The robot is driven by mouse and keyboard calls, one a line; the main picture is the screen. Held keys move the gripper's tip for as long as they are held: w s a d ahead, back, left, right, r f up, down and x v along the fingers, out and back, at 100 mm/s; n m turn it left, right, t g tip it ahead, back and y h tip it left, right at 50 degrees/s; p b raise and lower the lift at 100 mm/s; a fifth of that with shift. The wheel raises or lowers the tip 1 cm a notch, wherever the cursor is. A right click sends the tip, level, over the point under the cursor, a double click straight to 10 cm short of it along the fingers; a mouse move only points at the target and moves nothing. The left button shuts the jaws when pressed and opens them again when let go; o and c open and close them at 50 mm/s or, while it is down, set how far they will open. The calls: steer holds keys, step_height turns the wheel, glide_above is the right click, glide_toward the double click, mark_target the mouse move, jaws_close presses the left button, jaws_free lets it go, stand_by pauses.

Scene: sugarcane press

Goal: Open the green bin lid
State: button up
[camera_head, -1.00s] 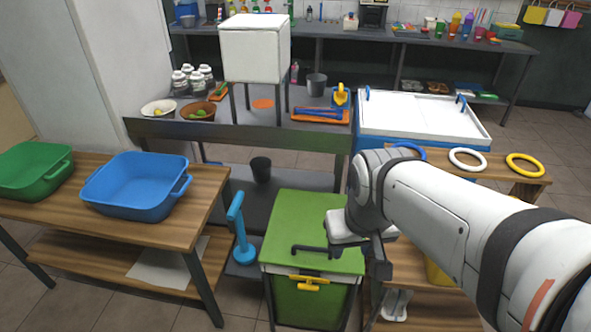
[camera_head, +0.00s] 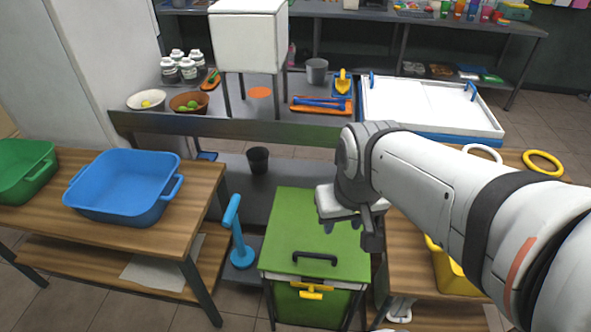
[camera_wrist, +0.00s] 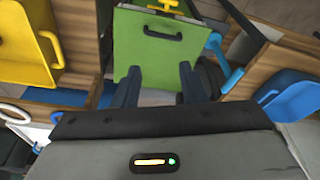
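The green bin (camera_head: 305,306) stands on the floor between the tables. Its flat green lid (camera_head: 290,228) is down on it and also shows in the wrist view (camera_wrist: 140,58). A black bar handle (camera_head: 314,258) sits near the lid's front edge; in the wrist view the handle (camera_wrist: 162,34) is ahead of the fingers. A yellow latch (camera_head: 311,291) is on the bin's front. My gripper (camera_head: 343,226) is over the right part of the lid, behind the handle in the picture. In the wrist view my gripper (camera_wrist: 160,84) has its two dark fingers apart, with nothing between them.
A blue tub (camera_head: 125,190) and a green tub (camera_head: 25,172) are on the wooden table at left. A blue upright handle (camera_head: 237,235) stands left of the bin. A yellow container (camera_head: 452,272) is on the right, near my arm. A grey bench (camera_head: 220,135) is behind.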

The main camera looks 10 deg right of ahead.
steer(key=w+a+f+n+g+h+b, duration=0.1)
steer(key=w+f+n+b, duration=0.3)
steer(key=f+b, duration=0.25)
steer(key=w+f+n+g+h+b, duration=0.1)
steer(key=w+f+n+b, duration=0.2)
steer(key=f+b, duration=0.35)
steer(key=n+h+b, duration=0.3)
steer(key=n+b, duration=0.2)
steer(key=n, duration=0.2)
glide_toward(317, 255)
steer(key=f, duration=0.1)
steer(key=b+x, duration=0.2)
steer(key=x, duration=0.5)
steer(key=shift+d+f, duration=0.1)
steer(key=shift+d, duration=0.15)
jaws_close()
